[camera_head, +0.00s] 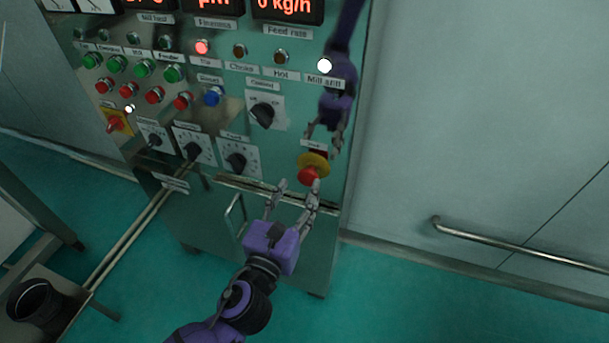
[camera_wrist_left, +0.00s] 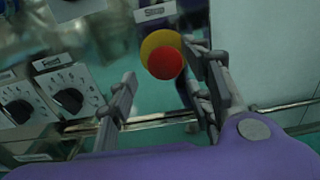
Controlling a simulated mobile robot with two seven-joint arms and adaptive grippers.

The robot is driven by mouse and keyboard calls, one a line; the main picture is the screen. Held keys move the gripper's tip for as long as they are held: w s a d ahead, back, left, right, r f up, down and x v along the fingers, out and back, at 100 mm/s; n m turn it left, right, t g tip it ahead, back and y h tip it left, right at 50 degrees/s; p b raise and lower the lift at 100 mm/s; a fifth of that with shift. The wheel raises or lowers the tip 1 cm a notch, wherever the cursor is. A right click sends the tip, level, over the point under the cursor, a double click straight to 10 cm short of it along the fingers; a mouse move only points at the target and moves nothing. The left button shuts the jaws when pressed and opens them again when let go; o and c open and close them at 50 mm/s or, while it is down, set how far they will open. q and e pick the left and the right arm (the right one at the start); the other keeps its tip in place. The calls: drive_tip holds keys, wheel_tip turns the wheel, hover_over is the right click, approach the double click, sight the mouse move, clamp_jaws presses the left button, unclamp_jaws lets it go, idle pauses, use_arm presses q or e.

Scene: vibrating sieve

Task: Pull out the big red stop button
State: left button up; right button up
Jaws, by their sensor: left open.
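The big red stop button (camera_head: 308,175) sits on a round yellow base (camera_head: 318,160) low on the right side of the steel control panel. In the left wrist view the red button (camera_wrist_left: 166,63) and its yellow base show under the "Stop" label. My left gripper (camera_head: 298,185) is open, with its fingers pointing up toward the button. In the left wrist view the left gripper's (camera_wrist_left: 160,72) right finger lies close beside the button and its left finger is farther off. I cannot tell whether either finger touches it. My right gripper is not in view.
The polished panel (camera_head: 215,120) mirrors my purple gripper and arm above the button. Dark rotary knobs (camera_head: 237,161) sit left of it. A metal ledge (camera_head: 262,193) runs below. A wall handrail (camera_head: 510,245) is at right, and a dark bucket (camera_head: 38,302) stands lower left.

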sight(303, 180)
use_arm(q)
drive_tip(key=x, duration=0.4)
drive_tip(key=shift+w+d, duration=0.1)
drive_tip(key=shift+w, duration=0.05)
drive_tip(key=shift+w+d, duration=0.15)
drive_tip(key=shift+w, duration=0.45)
drive_tip(key=c, duration=1.1)
clamp_jaws()
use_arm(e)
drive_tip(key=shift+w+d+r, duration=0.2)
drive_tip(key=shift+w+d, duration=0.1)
